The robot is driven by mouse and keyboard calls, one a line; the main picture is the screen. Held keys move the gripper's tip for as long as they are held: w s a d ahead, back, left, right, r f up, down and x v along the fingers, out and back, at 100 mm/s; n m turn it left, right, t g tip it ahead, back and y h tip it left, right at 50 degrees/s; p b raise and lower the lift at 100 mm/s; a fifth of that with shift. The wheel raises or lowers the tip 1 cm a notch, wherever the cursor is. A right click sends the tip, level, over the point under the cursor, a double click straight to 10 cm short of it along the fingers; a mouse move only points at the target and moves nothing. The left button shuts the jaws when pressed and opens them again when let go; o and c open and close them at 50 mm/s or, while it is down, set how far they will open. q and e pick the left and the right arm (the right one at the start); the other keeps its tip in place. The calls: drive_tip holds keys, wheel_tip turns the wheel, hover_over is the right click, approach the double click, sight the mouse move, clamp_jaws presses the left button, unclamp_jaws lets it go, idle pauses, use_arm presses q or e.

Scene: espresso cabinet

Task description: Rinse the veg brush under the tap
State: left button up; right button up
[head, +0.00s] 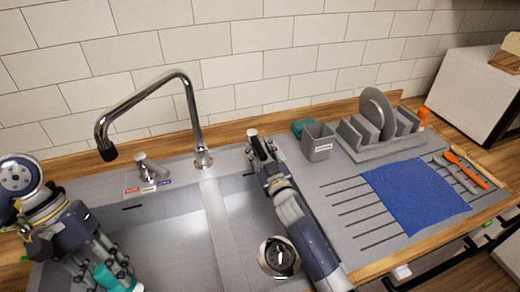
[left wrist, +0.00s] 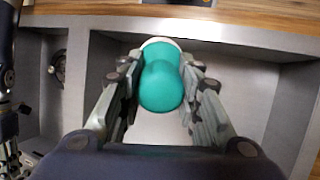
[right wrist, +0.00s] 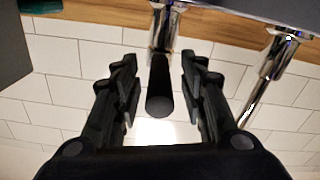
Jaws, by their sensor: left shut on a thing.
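The veg brush (head: 106,278), teal with a pale end, is held between the fingers of my left gripper (head: 112,268) low over the left sink bowl. In the left wrist view the teal brush (left wrist: 160,85) sits between both fingers. The chrome tap (head: 190,100) arches over the left bowl, its black spout end behind and above the brush; no water shows. My right gripper (head: 260,148) is at the back of the right bowl. In the right wrist view its fingers are open around a black cylinder (right wrist: 158,92) on a chrome fitting, with gaps on both sides.
A chrome lever fitting (head: 150,170) with red and blue labels stands left of the tap. A grey cup (head: 318,141), green sponge (head: 301,127), dish rack (head: 372,135), blue cloth (head: 415,190) and orange-handled utensil (head: 465,169) are on the right.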

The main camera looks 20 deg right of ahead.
drive_tip(key=shift+w, duration=0.25)
clamp_jaws()
use_arm(q)
drive_tip(key=shift+r, duration=0.1)
